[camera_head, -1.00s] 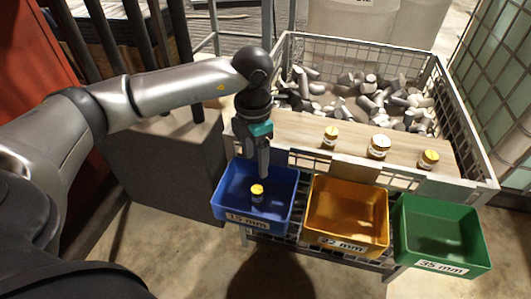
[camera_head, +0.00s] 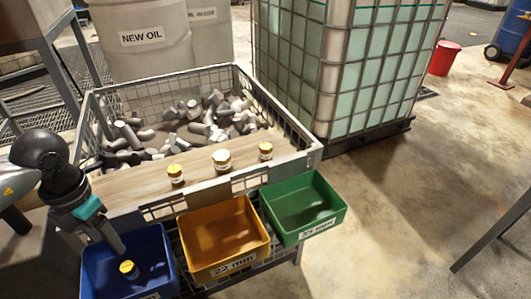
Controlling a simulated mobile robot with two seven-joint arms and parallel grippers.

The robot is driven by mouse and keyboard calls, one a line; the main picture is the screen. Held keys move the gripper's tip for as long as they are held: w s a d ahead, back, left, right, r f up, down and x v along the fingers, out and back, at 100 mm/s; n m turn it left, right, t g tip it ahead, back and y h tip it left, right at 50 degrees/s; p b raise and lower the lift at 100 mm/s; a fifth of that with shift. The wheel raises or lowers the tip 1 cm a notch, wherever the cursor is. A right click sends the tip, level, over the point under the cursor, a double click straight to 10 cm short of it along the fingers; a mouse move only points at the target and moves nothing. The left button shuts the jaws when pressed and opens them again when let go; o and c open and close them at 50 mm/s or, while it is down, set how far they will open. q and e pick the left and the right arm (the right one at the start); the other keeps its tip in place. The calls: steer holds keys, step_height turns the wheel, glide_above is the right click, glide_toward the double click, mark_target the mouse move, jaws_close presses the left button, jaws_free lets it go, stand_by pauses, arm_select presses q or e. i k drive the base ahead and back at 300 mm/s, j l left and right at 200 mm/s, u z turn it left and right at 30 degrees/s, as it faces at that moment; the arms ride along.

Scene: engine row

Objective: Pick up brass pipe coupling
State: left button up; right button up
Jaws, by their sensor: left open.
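Three brass-topped pipe couplings stand on a wooden board (camera_head: 118,189) across the front of a wire crate: a left one (camera_head: 175,176), a wider middle one (camera_head: 221,161) and a right one (camera_head: 265,152). Another brass-topped coupling (camera_head: 129,269) is in the blue bin (camera_head: 163,267) at the lower left. My left gripper (camera_head: 119,246) is open, with its fingers pointing down over the blue bin, just above and left of that coupling in the picture. Whether it touches the coupling is unclear. My right gripper is not in view.
An orange bin (camera_head: 222,238) labelled 22 mm and a green bin (camera_head: 303,205) labelled 35 mm hang beside the blue one. The wire crate (camera_head: 290,118) holds grey pipe pieces. A caged tank (camera_head: 340,75) stands behind. Floor at right is open.

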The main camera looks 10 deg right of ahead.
mark_target(266, 148)
steer(key=i+l+z, duration=0.3)
steer(key=i+l, duration=0.15)
steer(key=i+l+z, duration=0.3)
steer(key=i+l, duration=0.2)
